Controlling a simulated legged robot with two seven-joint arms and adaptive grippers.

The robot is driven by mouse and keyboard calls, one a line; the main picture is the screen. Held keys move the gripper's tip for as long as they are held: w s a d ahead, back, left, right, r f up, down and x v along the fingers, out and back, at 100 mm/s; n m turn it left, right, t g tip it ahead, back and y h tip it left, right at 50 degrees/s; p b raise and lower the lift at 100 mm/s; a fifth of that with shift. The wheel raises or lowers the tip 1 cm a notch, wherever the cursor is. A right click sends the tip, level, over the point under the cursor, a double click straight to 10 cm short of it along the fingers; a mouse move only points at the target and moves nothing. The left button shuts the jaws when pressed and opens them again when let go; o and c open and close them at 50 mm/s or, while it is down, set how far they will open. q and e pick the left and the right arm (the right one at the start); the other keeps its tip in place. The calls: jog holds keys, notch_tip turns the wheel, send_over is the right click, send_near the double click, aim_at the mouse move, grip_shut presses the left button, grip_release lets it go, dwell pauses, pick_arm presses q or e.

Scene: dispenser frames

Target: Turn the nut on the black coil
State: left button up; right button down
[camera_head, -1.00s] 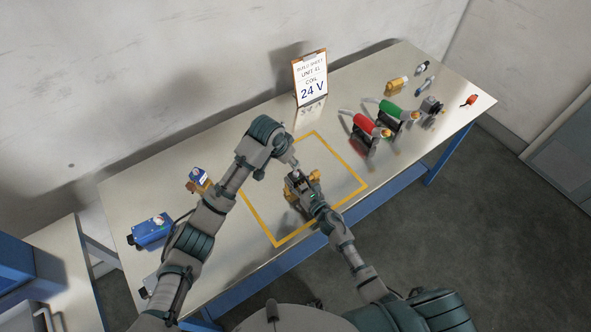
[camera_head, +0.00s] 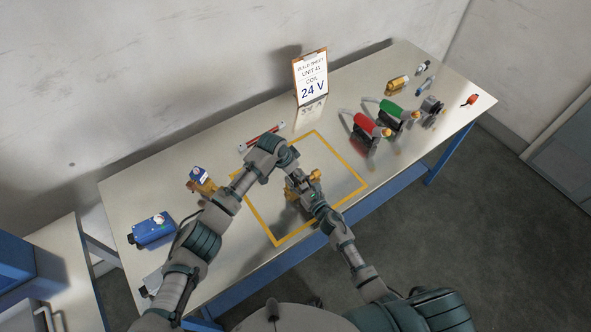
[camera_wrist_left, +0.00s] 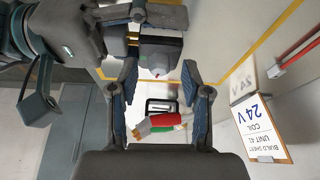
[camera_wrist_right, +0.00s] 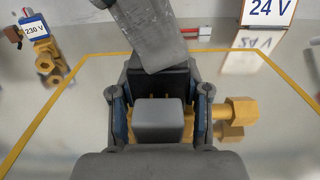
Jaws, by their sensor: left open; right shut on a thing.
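The brass valve (camera_head: 315,176) with the black coil stands inside the yellow outline on the bench. In the right wrist view the black coil (camera_wrist_right: 160,80) sits behind a grey block (camera_wrist_right: 158,118), with brass ports (camera_wrist_right: 238,112) on the right. My right gripper (camera_head: 311,196) is shut on this valve unit, its fingers at both sides of it. My left gripper (camera_head: 293,168) is open close to the coil from the far side. In its wrist view the dark coil (camera_wrist_left: 160,55) lies between and beyond the spread fingertips. The nut cannot be made out clearly.
A build sheet (camera_head: 311,78) reading 24 V stands behind. Red (camera_head: 367,125) and green (camera_head: 391,110) units stand right. A blue-labelled brass valve (camera_head: 200,182) and a blue box (camera_head: 153,230) are left.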

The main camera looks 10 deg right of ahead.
pick_arm(q)
jog(key=shift+f, duration=0.1)
pick_arm(e)
jog(key=shift+a, duration=0.1)
pick_arm(q)
grip_shut()
jog(key=shift+n+t, duration=0.3)
jog(key=shift+n, duration=0.7)
grip_release()
